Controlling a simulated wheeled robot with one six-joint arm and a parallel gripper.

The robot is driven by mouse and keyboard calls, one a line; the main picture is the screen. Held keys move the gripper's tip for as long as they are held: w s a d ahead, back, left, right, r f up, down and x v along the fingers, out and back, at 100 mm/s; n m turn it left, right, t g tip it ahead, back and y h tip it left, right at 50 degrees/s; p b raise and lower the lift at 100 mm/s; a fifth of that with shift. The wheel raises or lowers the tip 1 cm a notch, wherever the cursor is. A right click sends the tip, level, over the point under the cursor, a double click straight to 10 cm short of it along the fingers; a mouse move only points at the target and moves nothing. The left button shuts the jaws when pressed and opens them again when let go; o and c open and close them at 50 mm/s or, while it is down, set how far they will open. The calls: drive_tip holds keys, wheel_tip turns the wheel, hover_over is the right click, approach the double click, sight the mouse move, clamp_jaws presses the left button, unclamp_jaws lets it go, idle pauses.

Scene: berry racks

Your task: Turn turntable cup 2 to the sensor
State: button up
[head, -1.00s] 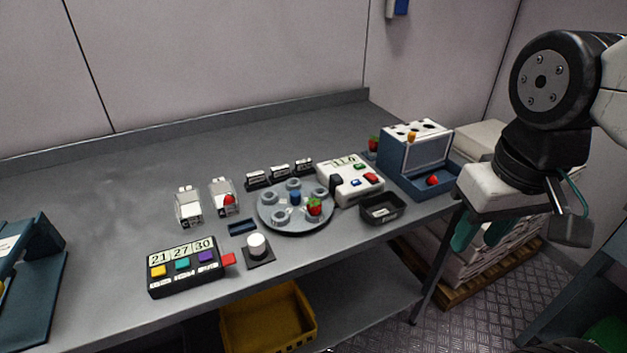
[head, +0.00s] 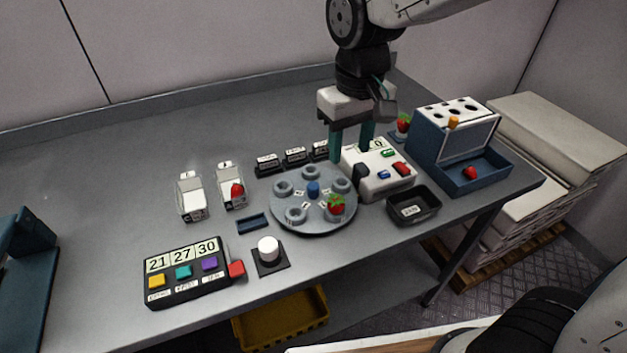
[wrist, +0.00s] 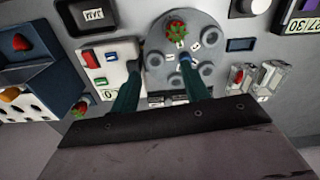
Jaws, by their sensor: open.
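The round grey turntable (head: 314,226) stands mid-table with several ring-shaped cups and a blue centre knob (head: 313,188). A strawberry (head: 336,204) sits on its front-right cup; it also shows in the wrist view (wrist: 176,32). Cup number labels are too small to read. The white meter box (head: 385,183) with a display and coloured buttons stands right of the turntable, a black block (head: 361,172) at its turntable side. My gripper (head: 350,152) is open and empty, above the turntable's back-right edge and the box. In the wrist view its fingers (wrist: 161,87) point toward the turntable, hiding part of the box.
Small black labelled blocks (head: 295,156) stand behind the turntable. A black tray (head: 413,206) lies front right, a blue rack (head: 455,150) further right. The back-left table is clear.

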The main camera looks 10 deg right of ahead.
drive_tip(key=n, duration=0.1)
hover_over(313, 185)
drive_tip(key=f, duration=0.3)
drive_tip(key=shift+d+f, duration=0.25)
drive_tip(key=shift+a+f, duration=0.2)
drive_tip(key=shift+f, duration=0.1)
wheel_tip(313, 185, down, 8)
drive_tip(key=shift+r, duration=0.25)
clamp_jaws()
